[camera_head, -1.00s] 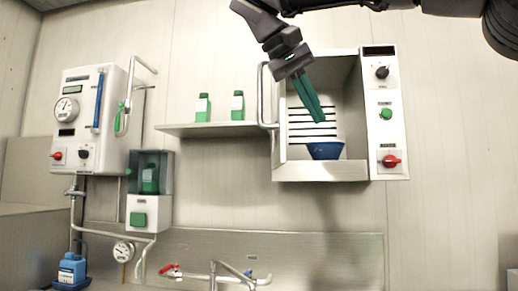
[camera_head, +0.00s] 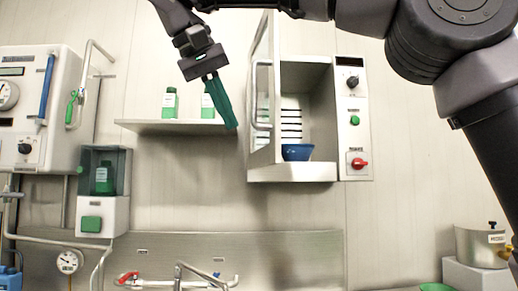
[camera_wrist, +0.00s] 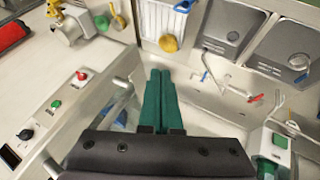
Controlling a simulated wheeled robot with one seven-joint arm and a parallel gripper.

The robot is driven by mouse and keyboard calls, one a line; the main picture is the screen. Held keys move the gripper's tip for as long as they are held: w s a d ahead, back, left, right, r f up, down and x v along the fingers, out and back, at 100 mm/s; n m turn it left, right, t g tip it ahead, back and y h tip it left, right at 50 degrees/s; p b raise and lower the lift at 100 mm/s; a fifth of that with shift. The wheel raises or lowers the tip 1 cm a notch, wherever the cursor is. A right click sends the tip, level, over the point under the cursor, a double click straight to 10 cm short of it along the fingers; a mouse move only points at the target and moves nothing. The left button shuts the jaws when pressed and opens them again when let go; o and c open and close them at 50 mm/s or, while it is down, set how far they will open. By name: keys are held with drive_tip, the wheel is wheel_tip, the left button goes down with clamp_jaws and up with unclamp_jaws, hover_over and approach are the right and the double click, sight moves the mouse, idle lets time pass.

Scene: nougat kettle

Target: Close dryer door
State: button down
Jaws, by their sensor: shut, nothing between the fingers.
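The dryer (camera_head: 308,172) is a pale wall cabinet with a control panel on its right side. Its door (camera_head: 262,75) is hinged on the left and stands open, swung out toward me, with a bar handle (camera_head: 254,95) on its outer face. A blue bowl (camera_head: 297,152) sits inside on the floor of the dryer. My gripper (camera_head: 234,126), with green fingers, is shut and empty just left of the door handle, on the door's outer side. Whether it touches the door cannot be told. The fingers also show in the wrist view (camera_wrist: 160,75), pointing away between dryer and sink area.
A shelf (camera_head: 150,126) with green-labelled bottles is behind my gripper. A dispenser (camera_head: 102,190) hangs on the wall at left. Taps (camera_head: 180,278) are below. In the wrist view, the dryer's control panel (camera_wrist: 45,118) is at left and sinks (camera_wrist: 285,55) at upper right.

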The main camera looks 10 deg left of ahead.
sight(270, 155)
drive_tip(key=w+d+f, duration=0.5)
drive_tip(key=d+f, duration=0.1)
drive_tip(key=shift+w, duration=0.25)
idle(0.3)
